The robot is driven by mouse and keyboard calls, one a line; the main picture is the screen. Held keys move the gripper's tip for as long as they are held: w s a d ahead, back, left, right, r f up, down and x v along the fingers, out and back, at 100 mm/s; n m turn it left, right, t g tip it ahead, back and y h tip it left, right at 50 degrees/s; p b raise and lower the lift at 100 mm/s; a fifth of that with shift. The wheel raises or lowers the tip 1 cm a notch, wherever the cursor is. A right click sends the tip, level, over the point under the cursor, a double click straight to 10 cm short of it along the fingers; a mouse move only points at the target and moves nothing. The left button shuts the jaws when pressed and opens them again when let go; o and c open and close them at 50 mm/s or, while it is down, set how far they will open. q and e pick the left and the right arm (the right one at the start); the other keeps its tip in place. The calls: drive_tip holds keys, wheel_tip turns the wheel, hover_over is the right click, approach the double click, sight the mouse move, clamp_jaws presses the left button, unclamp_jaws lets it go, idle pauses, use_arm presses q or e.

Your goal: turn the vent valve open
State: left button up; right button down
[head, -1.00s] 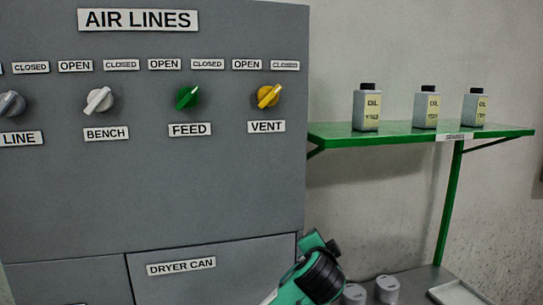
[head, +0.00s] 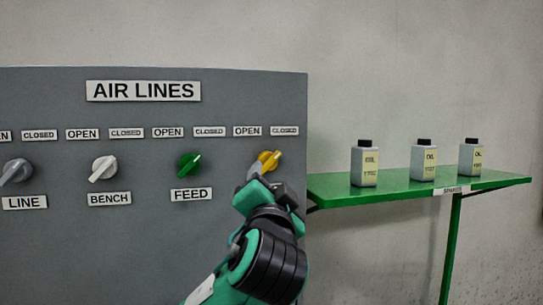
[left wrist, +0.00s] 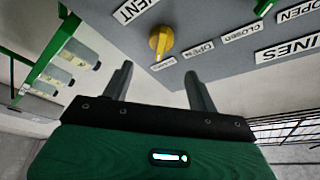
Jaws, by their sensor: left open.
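The yellow vent valve knob (head: 269,158) sits at the right end of the row on the grey AIR LINES panel. Its visible end points up and right, toward the CLOSED label (head: 284,131). My left gripper (head: 262,181) is just below and in front of it, hiding its lower part and the VENT label. In the left wrist view the knob (left wrist: 161,42) lies beyond the open, empty fingers (left wrist: 158,80), apart from them. The VENT label (left wrist: 134,9) shows there, cut by the frame edge. My right gripper is not in view.
The green FEED knob (head: 189,164), white BENCH knob (head: 103,168) and grey LINE knob (head: 16,171) stand to the left on the panel. A green shelf (head: 400,187) with oil bottles (head: 424,160) is to the right of the panel.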

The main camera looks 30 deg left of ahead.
sight(271, 163)
use_arm(q)
drive_tip(key=p+x, duration=0.3)
drive_tip(key=x, duration=0.5)
drive_tip(key=shift+a+r+p, duration=0.15)
drive_tip(key=shift+p, duration=0.25)
drive_tip(key=shift+w+a, duration=0.35)
drive_tip(key=shift+w, duration=0.3)
drive_tip(key=c, duration=1)
